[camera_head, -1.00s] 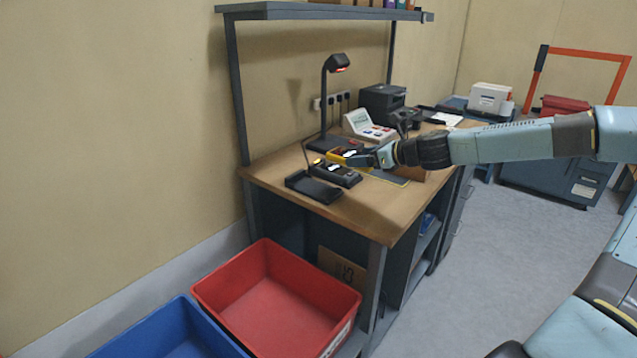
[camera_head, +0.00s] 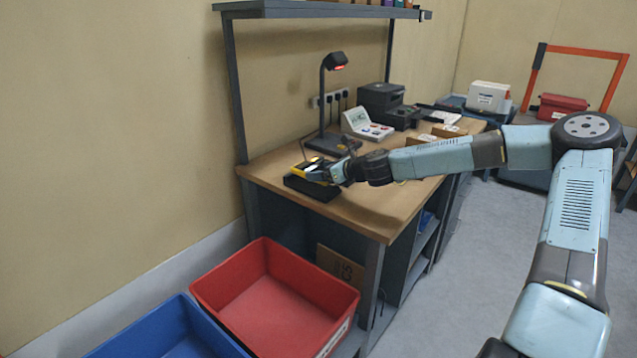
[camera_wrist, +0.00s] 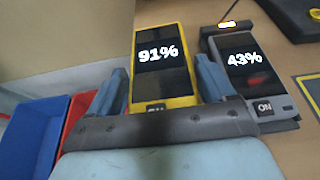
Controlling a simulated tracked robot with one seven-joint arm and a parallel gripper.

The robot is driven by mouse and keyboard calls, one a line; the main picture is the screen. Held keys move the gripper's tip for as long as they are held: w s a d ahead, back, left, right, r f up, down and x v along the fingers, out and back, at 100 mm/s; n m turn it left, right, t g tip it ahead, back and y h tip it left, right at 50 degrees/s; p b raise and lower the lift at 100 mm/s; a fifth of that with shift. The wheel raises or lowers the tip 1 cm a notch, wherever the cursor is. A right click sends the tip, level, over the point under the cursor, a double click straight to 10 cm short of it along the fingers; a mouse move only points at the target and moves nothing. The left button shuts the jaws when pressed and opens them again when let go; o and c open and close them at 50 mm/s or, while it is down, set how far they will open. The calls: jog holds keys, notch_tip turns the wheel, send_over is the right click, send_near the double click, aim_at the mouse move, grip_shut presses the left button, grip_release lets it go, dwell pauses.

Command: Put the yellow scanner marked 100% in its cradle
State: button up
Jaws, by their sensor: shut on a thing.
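My gripper (camera_head: 322,173) is shut on a yellow scanner (camera_wrist: 160,95), one finger on each side of it in the wrist view. Its dark screen reads 91%, not 100%. In the head view the yellow scanner (camera_head: 302,170) is over the front black cradle (camera_head: 314,191) at the bench's left end. I cannot tell whether it touches the cradle. No scanner reading 100% can be made out.
A lamp-like stand (camera_head: 323,110) with a red light rises behind the cradles. A white device (camera_head: 367,125) and a black printer-like box (camera_head: 383,104) stand farther back. A red bin (camera_head: 345,310) and a blue bin (camera_head: 215,330) are below the bench (camera_head: 380,222).

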aim_at(321, 189)
jog(key=shift+a+f, duration=0.2)
jog(key=f, duration=0.3)
jog(key=shift+w+a, duration=0.15)
jog(key=shift+w, duration=0.05)
jog(key=shift+c, duration=1.3)
jog(key=shift+f, duration=0.35)
jog(key=shift+c, duration=1.4)
jog(key=o, duration=1.6)
jog(key=shift+o, duration=0.2)
jog(key=v, duration=1.2)
